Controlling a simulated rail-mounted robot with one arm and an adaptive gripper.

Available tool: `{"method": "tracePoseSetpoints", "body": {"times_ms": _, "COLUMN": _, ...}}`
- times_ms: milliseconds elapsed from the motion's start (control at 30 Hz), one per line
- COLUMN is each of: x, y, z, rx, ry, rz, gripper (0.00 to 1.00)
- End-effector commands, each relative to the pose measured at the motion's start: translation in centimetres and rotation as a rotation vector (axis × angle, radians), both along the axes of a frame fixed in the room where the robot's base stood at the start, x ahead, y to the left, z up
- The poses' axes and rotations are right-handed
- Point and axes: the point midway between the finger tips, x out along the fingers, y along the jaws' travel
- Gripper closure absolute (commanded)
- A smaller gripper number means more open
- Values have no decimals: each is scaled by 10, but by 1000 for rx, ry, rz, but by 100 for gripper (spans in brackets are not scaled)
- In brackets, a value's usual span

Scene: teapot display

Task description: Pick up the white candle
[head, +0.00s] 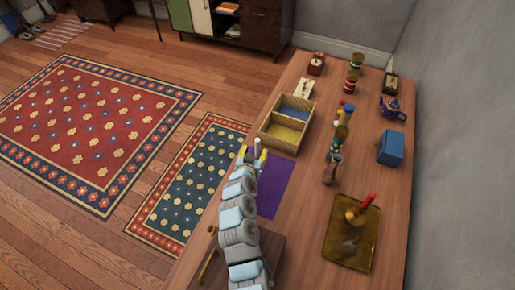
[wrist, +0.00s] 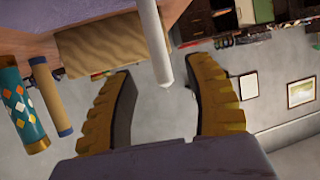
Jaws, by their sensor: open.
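The white candle (head: 257,146) is a thin pale stick, upright in the head view near the left edge of the table, beside the purple mat (head: 274,188). In the wrist view the white candle (wrist: 153,42) reaches down from the top edge, its end in line with the gap between my fingers. My gripper (head: 252,155) has yellow fingers and is open around or just short of the candle; I cannot tell which. In the wrist view my gripper (wrist: 165,90) shows a wide gap with nothing clamped. The candle's base is hidden in the head view.
A divided wooden box (head: 287,125) stands just beyond my gripper. A brass tray (head: 353,238) with a red candle (head: 368,204), a blue box (head: 391,148) and a blue teapot (head: 393,108) stand to the right.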

Motion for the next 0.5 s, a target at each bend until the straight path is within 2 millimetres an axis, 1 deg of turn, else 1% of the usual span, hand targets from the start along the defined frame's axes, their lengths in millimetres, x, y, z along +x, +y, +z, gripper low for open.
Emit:
{"method": "tracePoseSetpoints", "body": {"times_ms": 167, "x": 8, "y": -2, "z": -4, "rx": -1, "ry": 0, "rz": 0, "gripper": 47}}
{"method": "tracePoseSetpoints", "body": {"times_ms": 500, "x": 36, "y": -8, "z": -16, "rx": -3, "ry": 1, "rz": -1, "gripper": 47}}
